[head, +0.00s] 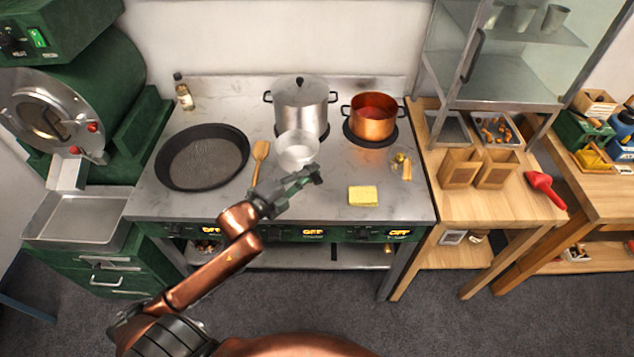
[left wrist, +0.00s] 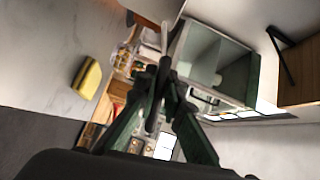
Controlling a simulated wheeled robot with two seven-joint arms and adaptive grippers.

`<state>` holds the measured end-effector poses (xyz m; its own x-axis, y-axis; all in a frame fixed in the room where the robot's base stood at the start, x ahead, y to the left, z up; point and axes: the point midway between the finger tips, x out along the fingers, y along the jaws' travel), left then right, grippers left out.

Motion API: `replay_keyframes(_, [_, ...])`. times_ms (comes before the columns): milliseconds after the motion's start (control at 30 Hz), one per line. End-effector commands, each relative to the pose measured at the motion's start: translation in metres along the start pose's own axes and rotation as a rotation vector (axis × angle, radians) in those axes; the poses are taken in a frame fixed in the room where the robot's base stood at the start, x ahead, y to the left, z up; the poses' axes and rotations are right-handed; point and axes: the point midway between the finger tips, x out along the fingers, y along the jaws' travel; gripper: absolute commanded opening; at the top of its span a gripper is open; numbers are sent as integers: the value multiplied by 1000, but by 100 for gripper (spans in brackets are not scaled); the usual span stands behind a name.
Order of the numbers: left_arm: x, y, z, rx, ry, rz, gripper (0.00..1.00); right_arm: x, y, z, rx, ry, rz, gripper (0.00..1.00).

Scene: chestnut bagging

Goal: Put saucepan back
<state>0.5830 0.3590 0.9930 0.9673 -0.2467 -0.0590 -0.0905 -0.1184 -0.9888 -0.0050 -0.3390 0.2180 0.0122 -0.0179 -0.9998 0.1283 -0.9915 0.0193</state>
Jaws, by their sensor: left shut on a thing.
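The saucepan (head: 298,150) is a small pale metal pan in the middle of the stove top in the head view, in front of the large steel pot. I cannot tell whether it rests on the surface or hangs just above it. My left gripper (head: 314,177) is at its near side, shut on it, apparently by the handle. In the left wrist view a thin handle (left wrist: 164,38) runs up from between the dark fingers (left wrist: 163,85). The fingers hide the grip itself in the head view. My right gripper is not in view.
A black frying pan (head: 202,157) lies left, with a wooden spatula (head: 259,160) beside it. A lidded steel pot (head: 301,106) and copper pot (head: 373,119) stand on the back burners. A yellow sponge (head: 363,196) lies right of my gripper. The front left counter is clear.

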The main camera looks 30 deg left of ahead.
Motion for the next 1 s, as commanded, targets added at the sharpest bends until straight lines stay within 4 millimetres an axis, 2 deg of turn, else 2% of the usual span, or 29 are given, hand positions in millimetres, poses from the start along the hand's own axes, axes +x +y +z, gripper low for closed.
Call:
replay_keyframes(233, [15, 15, 0, 1, 0, -4, 0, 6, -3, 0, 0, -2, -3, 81])
replay_keyframes(400, [19, 42, 3, 0, -1, 0, 0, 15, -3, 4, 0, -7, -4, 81])
replay_keyframes(467, [20, 47, 4, 1, -1, -1, 0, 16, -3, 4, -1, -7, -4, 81])
replay_keyframes(867, [19, 50, 4, 4, 0, -3, 0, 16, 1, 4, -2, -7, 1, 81])
replay_keyframes(900, [19, 51, 4, 1, 0, 0, 11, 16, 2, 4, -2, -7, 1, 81])
replay_keyframes(1000, [19, 51, 4, 1, 0, 0, 18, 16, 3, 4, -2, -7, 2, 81])
